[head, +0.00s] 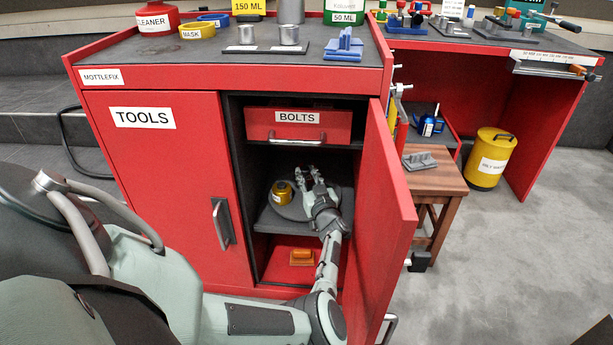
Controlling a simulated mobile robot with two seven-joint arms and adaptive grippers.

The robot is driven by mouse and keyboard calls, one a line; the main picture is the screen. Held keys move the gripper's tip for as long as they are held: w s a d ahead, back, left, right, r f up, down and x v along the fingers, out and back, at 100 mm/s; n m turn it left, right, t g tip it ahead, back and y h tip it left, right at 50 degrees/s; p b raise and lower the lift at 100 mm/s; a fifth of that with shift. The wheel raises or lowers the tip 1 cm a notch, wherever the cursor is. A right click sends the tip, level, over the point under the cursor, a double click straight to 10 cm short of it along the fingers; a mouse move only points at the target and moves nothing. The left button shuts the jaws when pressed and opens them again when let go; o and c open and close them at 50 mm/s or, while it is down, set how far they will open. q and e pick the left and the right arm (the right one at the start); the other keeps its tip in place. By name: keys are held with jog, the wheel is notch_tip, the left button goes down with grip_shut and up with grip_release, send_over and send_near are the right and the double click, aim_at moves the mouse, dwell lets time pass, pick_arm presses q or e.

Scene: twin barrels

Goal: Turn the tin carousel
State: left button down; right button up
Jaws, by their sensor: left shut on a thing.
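The tin carousel (283,211) is a round dark grey disc on the middle shelf of the red cabinet. A yellow tin (282,191) with a dark top stands on its left part. My left gripper (309,176) reaches in through the open doorway over the right and back part of the disc, just right of the tin and apart from it. Its fingers are closed on a part of the carousel; the exact spot they hold is small and mostly hidden by the fingers. My right gripper is not in view.
The open red door (386,215) stands close to the right of my left arm. The BOLTS drawer (298,125) is just above. An orange-handled item (302,257) lies on the cabinet floor. A wooden stool (436,181) and yellow bin (489,158) stand right.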

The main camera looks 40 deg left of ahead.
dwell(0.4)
pick_arm(q)
jog(key=c, duration=1.2)
grip_release()
jog(key=shift+r, duration=0.15)
notch_tip(320, 180, up, 10)
